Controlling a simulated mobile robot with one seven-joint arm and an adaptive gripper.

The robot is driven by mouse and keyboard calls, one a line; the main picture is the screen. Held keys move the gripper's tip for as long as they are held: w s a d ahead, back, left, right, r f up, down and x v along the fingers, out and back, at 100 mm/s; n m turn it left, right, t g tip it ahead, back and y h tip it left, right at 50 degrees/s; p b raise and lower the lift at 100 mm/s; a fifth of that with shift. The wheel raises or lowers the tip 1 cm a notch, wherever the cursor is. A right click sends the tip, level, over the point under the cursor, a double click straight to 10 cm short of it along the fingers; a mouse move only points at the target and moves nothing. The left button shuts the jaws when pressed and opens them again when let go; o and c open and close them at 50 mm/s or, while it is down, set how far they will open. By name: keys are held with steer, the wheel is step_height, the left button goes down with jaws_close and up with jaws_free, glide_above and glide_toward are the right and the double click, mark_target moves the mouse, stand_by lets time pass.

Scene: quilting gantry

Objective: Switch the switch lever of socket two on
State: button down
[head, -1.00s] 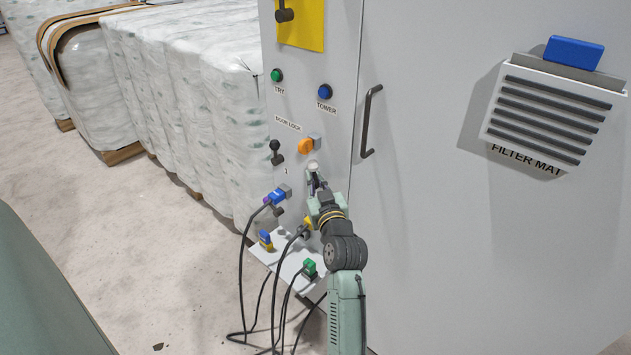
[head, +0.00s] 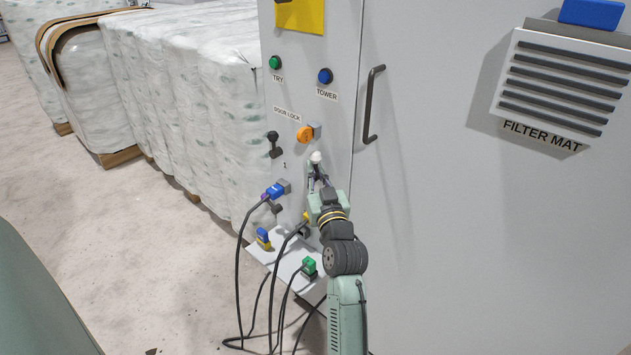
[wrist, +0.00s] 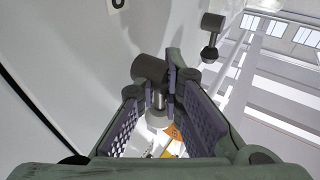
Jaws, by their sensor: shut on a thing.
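My gripper (head: 316,177) is at the cabinet's narrow face, below the orange knob, with its fingers shut on the switch lever of socket two. In the head view the lever's pale round knob (head: 316,157) stands just above the fingertips; its pivot is hidden behind the gripper. In the wrist view (wrist: 168,82) the fingers flank the lever's shaft, with the dark hub (wrist: 150,68) and the pale knob end (wrist: 157,120) showing. Socket two seems to be the one with the yellow plug (head: 306,217), partly covered by my gripper.
A dark lever (head: 273,144) marked 1 stands to the left, above a blue plug (head: 273,192). The orange knob (head: 305,134) sits close above. Black cables hang below; a small shelf (head: 285,262) carries plugs. A door handle (head: 373,105) is at right.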

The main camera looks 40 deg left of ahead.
steer(key=c, duration=2)
jaws_free()
steer(key=v, duration=1.2)
steer(key=shift+r, duration=0.2)
